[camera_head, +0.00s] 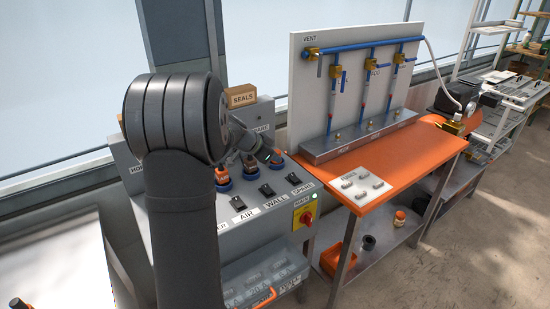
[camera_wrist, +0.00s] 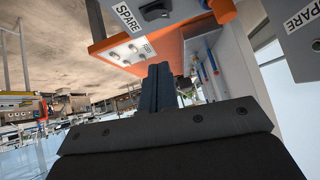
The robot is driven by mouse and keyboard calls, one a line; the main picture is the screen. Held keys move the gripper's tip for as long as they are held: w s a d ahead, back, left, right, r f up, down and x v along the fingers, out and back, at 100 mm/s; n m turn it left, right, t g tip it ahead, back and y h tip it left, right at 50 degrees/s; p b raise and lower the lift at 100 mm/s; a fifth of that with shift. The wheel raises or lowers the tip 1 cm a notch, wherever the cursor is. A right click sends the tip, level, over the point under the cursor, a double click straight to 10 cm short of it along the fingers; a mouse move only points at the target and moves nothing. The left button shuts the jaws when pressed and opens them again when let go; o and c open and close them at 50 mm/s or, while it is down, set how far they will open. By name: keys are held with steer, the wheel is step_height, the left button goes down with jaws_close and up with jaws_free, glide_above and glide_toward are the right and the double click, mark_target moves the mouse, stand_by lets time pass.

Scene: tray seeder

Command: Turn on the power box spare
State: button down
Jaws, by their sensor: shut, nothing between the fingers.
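The grey power box (camera_head: 232,238) stands left of the orange bench in the head view. Its sloped panel has a row of black rocker switches. The spare switch (camera_head: 293,178) sits at the right end, above a white SPARE label (camera_head: 303,188); its setting is too small to tell. In the wrist view the spare switch (camera_wrist: 158,10) and its label (camera_wrist: 127,17) show at the top edge, beyond the fingertips. My gripper (camera_head: 273,155) is over the back of the panel, apart from the switch. Its fingers (camera_wrist: 160,68) are shut and empty in the wrist view.
Other switches, wall (camera_head: 266,190) and air (camera_head: 238,203), sit to the left. Orange-and-blue connectors (camera_head: 222,180) line the panel's back. A red-and-yellow main knob (camera_head: 306,217) is on the right side, near a green light (camera_head: 314,196). The orange bench (camera_head: 410,160) holds a pipe board (camera_head: 305,85).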

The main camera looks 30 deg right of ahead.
steer(key=shift+w+a+r+m+t, duration=0.1)
steer(key=shift+w+r+m+t, duration=0.15)
steer(key=shift+w+t, duration=0.25)
steer(key=shift+f, duration=0.1)
glide_above(294, 178)
steer(key=w+a, duration=0.1)
steer(key=a, duration=0.2)
step_height(294, 178, down, 7)
steer(key=shift+d+f, duration=0.1)
steer(key=shift+d, duration=0.05)
steer(key=shift+w+f, duration=0.15)
steer(key=shift+f, duration=0.45)
steer(key=shift+w+f, duration=0.15)
steer(key=shift+f, duration=0.45)
steer(key=shift+w+f, duration=0.1)
steer(key=shift+f, duration=0.5)
